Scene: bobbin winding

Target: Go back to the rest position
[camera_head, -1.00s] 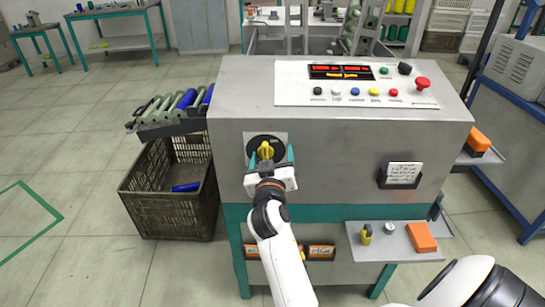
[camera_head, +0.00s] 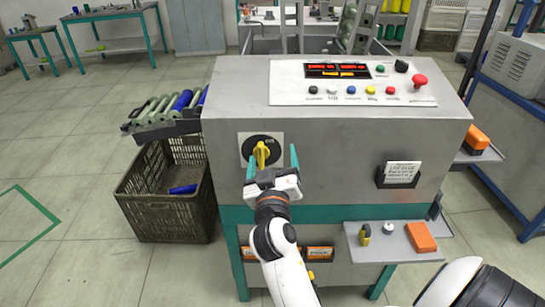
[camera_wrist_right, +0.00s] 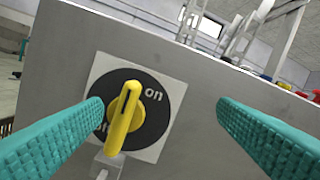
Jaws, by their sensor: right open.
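My right gripper (camera_head: 272,157) is open and empty in front of the grey machine (camera_head: 225,185). Its two teal fingers stand apart, close to the yellow rotary knob (camera_head: 261,154) on the machine's front panel. In the right wrist view, the knob (camera_wrist_right: 124,115) sits on a black disc (camera_wrist_right: 150,128) on a white plate. The word "on" shows at the disc's upper right; another label at lower left is partly covered. The left finger overlaps the disc's edge in that view; the right finger is clear of the plate. I cannot tell its gap to the panel. My left gripper is not in view.
A sloped rack with blue and green bobbins (camera_head: 182,101) juts from the machine's left, above a dark crate (camera_head: 165,215) holding a blue bobbin. A small shelf (camera_head: 375,256) with an orange block (camera_head: 421,237) stands right of my arm. Buttons line the top panel.

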